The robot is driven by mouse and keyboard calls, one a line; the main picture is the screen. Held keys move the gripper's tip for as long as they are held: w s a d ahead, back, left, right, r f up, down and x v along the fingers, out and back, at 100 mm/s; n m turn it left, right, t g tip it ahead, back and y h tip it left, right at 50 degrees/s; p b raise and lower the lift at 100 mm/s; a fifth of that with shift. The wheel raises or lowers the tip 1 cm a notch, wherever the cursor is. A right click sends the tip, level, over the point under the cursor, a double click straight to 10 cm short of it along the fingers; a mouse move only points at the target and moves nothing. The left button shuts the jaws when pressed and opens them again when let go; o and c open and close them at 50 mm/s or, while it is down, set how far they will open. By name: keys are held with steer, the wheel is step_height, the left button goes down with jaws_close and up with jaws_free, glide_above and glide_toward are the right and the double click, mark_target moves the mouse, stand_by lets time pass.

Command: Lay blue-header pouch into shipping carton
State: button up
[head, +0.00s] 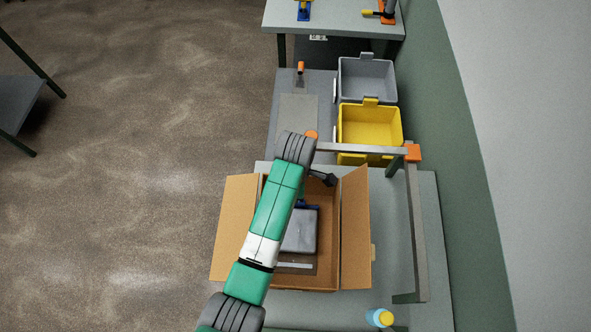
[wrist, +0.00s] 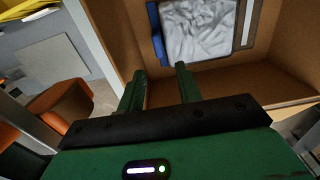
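The shipping carton (head: 355,230) stands open on the table with its side flaps spread. A grey, crinkled pouch (head: 300,232) with a blue header (head: 311,207) lies inside it, apparently flat on the bottom. In the wrist view the pouch (wrist: 200,30) and its blue header (wrist: 156,32) show beyond my fingers. My gripper (wrist: 161,88) is open, with nothing between its two green fingers. It is apart from the pouch, near the carton's wall on the header side. In the head view my arm hides most of the gripper and part of the pouch.
A flat grey strip (head: 293,265) lies in the carton beside the pouch. A yellow bin (head: 370,126) and a grey bin (head: 367,80) stand beyond the carton. A grey rail frame (head: 416,230) runs along its right. A blue bottle with a yellow cap (head: 380,317) stands at front right.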

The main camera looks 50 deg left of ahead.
step_height(320, 180, up, 7)
stand_by(0.4)
